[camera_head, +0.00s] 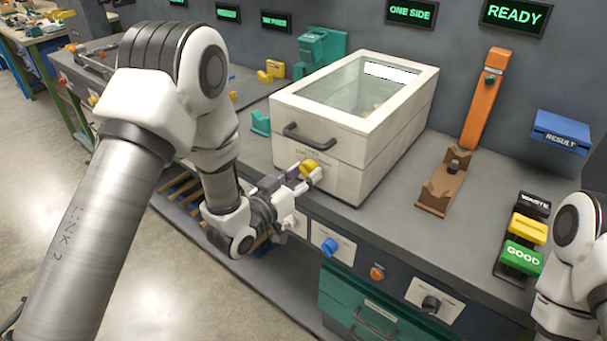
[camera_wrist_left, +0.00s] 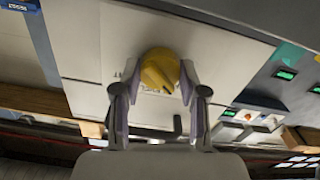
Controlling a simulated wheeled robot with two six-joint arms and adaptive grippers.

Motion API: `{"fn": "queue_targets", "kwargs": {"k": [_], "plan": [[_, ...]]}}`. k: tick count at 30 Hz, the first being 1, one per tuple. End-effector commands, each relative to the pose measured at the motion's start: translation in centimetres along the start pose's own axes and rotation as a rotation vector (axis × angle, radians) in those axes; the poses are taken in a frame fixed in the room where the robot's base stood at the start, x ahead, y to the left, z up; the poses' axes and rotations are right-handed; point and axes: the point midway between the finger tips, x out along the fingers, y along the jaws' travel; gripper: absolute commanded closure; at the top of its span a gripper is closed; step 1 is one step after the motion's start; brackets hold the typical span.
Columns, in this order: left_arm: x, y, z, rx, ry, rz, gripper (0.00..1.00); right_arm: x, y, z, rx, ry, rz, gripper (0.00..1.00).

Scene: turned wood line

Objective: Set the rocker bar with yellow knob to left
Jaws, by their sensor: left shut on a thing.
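The yellow knob (camera_head: 309,167) sits on the front face of a cream box with a glass lid (camera_head: 350,150). My left gripper (camera_head: 305,175) is at the knob, its fingers on either side of it. In the left wrist view the yellow knob (camera_wrist_left: 159,70) is between the two fingertips (camera_wrist_left: 160,85), and the gripper is shut on it. A dark pointer mark shows on the knob's face. A rocker bar cannot be told apart from the knob here. My right arm shows at the right edge of the head view, but its gripper is out of the picture.
A dark handle (camera_head: 308,138) sticks out of the box front above the knob. Below the bench edge are a blue knob (camera_head: 329,246) and an orange button (camera_head: 377,273). A brown cradle (camera_head: 440,190) and an orange post (camera_head: 484,100) stand right of the box.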

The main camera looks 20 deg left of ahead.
Motion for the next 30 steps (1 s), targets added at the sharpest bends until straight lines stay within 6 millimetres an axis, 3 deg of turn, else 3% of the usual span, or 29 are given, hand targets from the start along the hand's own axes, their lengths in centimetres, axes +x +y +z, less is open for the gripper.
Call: {"fn": "queue_targets", "kwargs": {"k": [3,4,5,6,17,25,30], "plan": [[-0.1,0.0,0.1,-0.001,-0.004,-0.001,0.92,0.0,0.0,0.0,0.000,0.000,0.000,1.00],[-0.1,0.0,0.1,0.000,-0.004,-0.001,0.47,0.0,0.0,0.0,0.000,0.000,0.000,1.00],[-0.1,0.0,0.1,0.000,-0.004,-0.001,0.36,0.0,0.0,0.0,0.000,0.000,0.000,1.00],[-0.1,0.0,0.1,0.000,-0.003,-0.001,0.32,0.0,0.0,0.0,0.000,0.000,0.000,1.00],[-0.7,-0.1,0.1,0.000,-0.001,-0.001,0.32,0.0,0.0,0.0,0.000,0.000,0.000,1.00],[-5.8,-0.1,0.1,-0.005,-0.004,-0.005,0.32,0.0,0.0,0.0,0.000,0.000,0.000,1.00],[-7.5,0.0,0.1,-0.001,-0.003,-0.001,0.32,0.0,0.0,0.0,0.000,0.000,0.000,1.00]]}}
